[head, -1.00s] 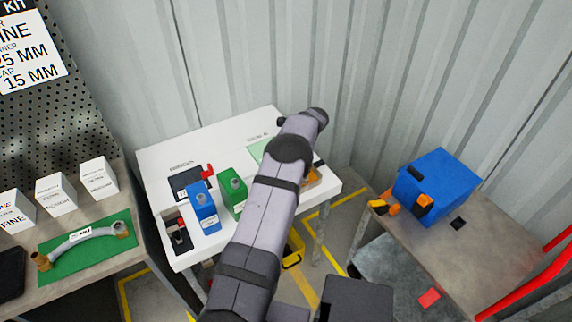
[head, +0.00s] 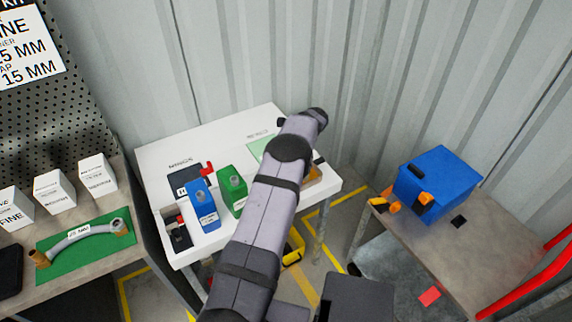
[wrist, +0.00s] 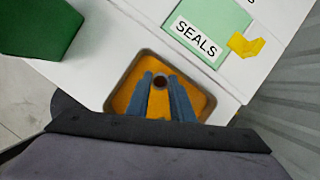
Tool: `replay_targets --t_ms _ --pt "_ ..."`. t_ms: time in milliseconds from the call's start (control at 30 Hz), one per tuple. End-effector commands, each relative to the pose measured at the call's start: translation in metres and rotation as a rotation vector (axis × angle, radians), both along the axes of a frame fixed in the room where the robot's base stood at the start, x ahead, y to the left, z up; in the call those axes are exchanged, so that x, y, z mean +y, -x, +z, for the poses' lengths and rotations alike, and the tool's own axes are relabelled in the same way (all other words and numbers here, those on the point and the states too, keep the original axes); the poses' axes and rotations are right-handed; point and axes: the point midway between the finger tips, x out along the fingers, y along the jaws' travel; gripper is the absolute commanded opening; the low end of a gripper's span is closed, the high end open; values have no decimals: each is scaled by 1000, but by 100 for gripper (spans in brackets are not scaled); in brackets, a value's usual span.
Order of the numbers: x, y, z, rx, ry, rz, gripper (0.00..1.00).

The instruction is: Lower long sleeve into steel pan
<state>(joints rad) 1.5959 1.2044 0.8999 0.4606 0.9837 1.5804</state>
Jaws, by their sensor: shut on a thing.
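In the head view, only a bit of the pan (head: 314,177) shows beside my arm. My gripper (wrist: 160,79) has two blue-grey fingers over the pan. They are shut on the long sleeve (wrist: 160,83), seen nearly end-on as a small dark round opening. I cannot tell whether its lower end touches the pan floor. In the head view, my arm hides the gripper and sleeve.
A green SEALS card (wrist: 208,30) and a yellow piece (wrist: 246,46) lie by the pan. A green block (head: 232,190) and a blue block (head: 203,207) stand on the white bench (head: 170,150). A blue box (head: 437,185) sits on the right table. The corrugated wall is close behind.

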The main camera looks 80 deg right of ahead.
Motion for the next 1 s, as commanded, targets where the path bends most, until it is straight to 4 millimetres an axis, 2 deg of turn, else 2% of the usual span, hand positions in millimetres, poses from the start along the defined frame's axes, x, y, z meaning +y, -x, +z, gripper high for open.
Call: replay_targets --t_ms 900,933,1000 --pt "0 0 -10 0 0 0 0" --pt "0 0 -10 0 0 0 26" --pt "0 0 -10 0 0 0 42"
